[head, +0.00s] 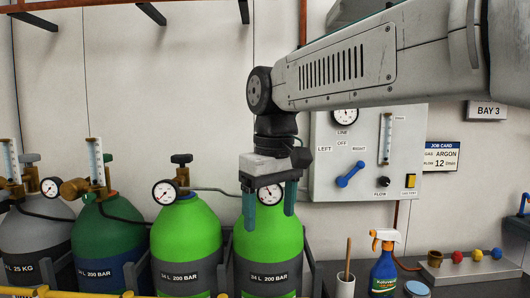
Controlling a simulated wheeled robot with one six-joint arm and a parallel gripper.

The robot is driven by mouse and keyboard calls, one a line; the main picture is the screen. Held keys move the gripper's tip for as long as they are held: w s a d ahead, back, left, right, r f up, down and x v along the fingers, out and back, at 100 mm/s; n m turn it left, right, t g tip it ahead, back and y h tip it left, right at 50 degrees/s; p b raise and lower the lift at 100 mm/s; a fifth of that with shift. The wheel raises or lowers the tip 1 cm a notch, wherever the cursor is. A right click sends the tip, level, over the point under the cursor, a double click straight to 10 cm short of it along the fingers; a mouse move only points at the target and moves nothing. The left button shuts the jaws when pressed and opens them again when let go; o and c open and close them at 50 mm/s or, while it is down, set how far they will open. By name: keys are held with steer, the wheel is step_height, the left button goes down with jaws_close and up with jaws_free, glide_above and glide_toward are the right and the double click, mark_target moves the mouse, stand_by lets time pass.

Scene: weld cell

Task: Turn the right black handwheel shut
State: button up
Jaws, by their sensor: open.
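Two bright green gas cylinders stand side by side. The left green cylinder (186,250) has a black handwheel (181,158) on its brass valve and a round gauge (165,192). The right green cylinder (268,250) has a gauge (270,194) that shows between my fingers. My gripper (270,215) points down in front of the top of the right green cylinder. Its two teal fingers are apart, with nothing seen gripped. The right cylinder's handwheel is hidden behind my gripper, so I cannot tell whether the fingers are around it.
A grey and a dark green cylinder (108,240) stand at left. A wall panel (325,180) carries a blue lever (350,174) and a flow tube. A spray bottle (384,265), a cup with a stick (346,284) and a rack of coloured knobs (470,268) are at right.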

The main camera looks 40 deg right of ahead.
steer(key=shift+n, duration=0.4)
steer(key=w+d+r, duration=0.2)
steer(key=w+r, duration=0.1)
steer(key=w, duration=0.1)
steer(key=w+d+r, duration=0.2)
steer(key=w+r, duration=0.1)
steer(key=w, duration=0.1)
steer(key=w+d+r, duration=0.1)
steer(key=w+r, duration=0.2)
steer(key=w, duration=0.1)
steer(key=shift+d, duration=0.4)
steer(key=shift+n+g, duration=0.4)
steer(key=shift+n, duration=0.2)
steer(key=w+d+r, duration=0.1)
steer(key=w+d, duration=0.2)
steer(key=w+d+r, duration=0.2)
steer(key=w+d, duration=0.1)
steer(key=w+d+r, duration=0.2)
steer(key=w+d, duration=0.1)
steer(key=w, duration=0.1)
steer(key=shift+w+d, duration=0.1)
steer(key=shift+d, duration=0.2)
steer(key=shift+w+d+f, duration=0.1)
steer(key=shift+f, duration=0.1)
step_height(320, 180, down, 7)
steer(key=shift+f, duration=0.2)
